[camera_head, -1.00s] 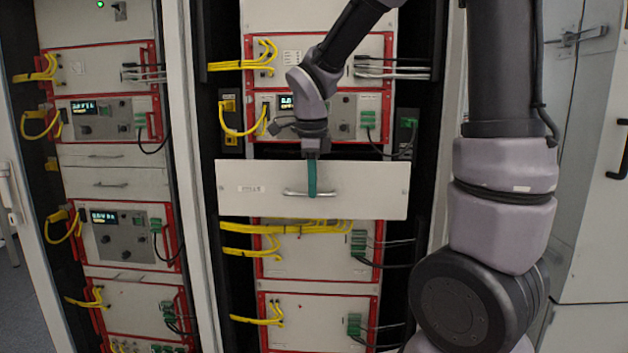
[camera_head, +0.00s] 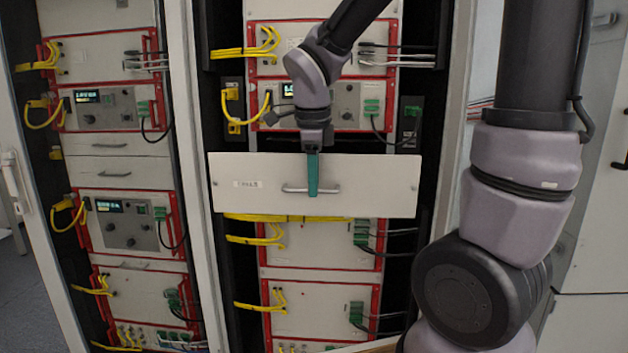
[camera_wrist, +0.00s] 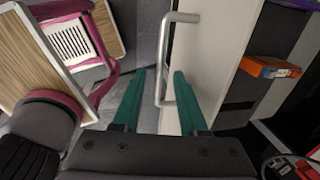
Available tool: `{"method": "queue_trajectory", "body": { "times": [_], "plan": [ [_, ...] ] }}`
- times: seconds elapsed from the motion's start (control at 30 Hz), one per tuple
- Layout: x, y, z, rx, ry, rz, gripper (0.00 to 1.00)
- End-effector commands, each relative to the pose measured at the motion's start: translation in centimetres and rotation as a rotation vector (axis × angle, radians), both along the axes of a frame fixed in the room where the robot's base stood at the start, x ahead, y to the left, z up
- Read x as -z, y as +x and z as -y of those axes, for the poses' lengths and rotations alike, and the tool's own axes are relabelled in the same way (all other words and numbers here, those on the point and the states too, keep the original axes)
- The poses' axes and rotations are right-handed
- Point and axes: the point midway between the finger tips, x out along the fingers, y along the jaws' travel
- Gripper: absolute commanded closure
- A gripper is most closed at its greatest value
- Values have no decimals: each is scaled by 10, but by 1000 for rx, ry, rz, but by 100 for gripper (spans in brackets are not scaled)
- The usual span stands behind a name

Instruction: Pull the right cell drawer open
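The right cell drawer (camera_head: 370,185) has a wide pale front with a small label and a metal handle (camera_head: 292,189). In the head view its front stands out from the right rack. My gripper (camera_head: 312,175) points down at the handle, its green fingers overlapping it. In the wrist view my gripper (camera_wrist: 158,92) has its two fingers apart, with the handle bar (camera_wrist: 164,55) between them. The right finger is between the bar and the drawer front (camera_wrist: 212,50). Slim gaps show on both sides of the bar, so I see no firm clamp.
The right rack holds red-framed units (camera_head: 318,310) with yellow cables (camera_head: 270,310) above and below the drawer. A second rack (camera_head: 125,225) stands to the left. A grey cabinet (camera_head: 590,240) is at the right. In the wrist view an orange box (camera_wrist: 270,67) lies beyond the drawer front.

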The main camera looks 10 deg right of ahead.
Motion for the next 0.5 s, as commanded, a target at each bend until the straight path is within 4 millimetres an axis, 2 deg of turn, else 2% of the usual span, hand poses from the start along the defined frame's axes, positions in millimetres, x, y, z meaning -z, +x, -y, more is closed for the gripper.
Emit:
{"method": "queue_trajectory", "body": {
  "times": [0.33,0.5],
  "plan": [
    [-3,-1,0,0,0,0,58],
    [-25,-4,-2,1,1,4,58]
  ]
}}
